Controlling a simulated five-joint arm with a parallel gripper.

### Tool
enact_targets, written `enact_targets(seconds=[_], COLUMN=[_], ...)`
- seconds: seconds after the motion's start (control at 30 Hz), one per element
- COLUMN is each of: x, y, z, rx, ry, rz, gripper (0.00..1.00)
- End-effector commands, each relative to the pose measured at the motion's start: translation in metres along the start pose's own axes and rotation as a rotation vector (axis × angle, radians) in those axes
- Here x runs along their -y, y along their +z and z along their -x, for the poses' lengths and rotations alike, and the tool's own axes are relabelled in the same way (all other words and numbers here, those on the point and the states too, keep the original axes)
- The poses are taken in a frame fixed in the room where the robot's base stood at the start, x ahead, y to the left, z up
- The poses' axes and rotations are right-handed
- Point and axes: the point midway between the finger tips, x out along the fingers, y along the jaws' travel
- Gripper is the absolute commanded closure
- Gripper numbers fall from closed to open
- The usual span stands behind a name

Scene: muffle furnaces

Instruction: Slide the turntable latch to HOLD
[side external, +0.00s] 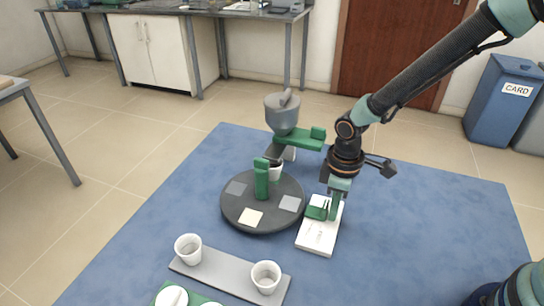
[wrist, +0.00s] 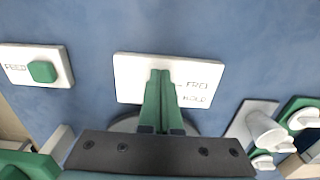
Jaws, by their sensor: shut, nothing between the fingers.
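The turntable (side external: 238,216) is a dark round disc with several square pads and a green post on it. The white latch plate (side external: 317,238) lies on the mat at its right. In the wrist view, the plate (wrist: 130,78) carries the words FREE and HOLD, partly covered by my fingers. A green piece (side external: 316,209), apparently the latch, shows on the plate in the side view. My gripper (side external: 335,215) is shut and empty, pointing down at the plate beside this piece; contact is unclear. In the wrist view, my gripper (wrist: 161,76) hides whatever lies behind its fingers.
A grey hopper (side external: 283,115) with green parts stands behind the turntable. A FEED plate (wrist: 56,82) with a green button shows in the wrist view. A grey tray (side external: 228,275) with white cups lies in front. The blue mat (side external: 420,230) is clear at right.

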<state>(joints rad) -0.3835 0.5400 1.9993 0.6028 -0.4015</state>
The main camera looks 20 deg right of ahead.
Motion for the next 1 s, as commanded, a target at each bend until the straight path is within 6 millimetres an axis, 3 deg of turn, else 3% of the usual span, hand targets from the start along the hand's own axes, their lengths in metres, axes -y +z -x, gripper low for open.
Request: enact_targets(seconds=[0.37, 0.8, 1.0], x=[0.000, 0.000, 0.000], y=[-0.021, -0.013, -0.014], z=[0.000, 0.001, 0.013], rx=[-0.001, -0.001, -0.003], ry=[0.000, 0.001, 0.001], rz=[0.001, 0.000, 0.000], gripper=[1.00, 1.00, 1.00])
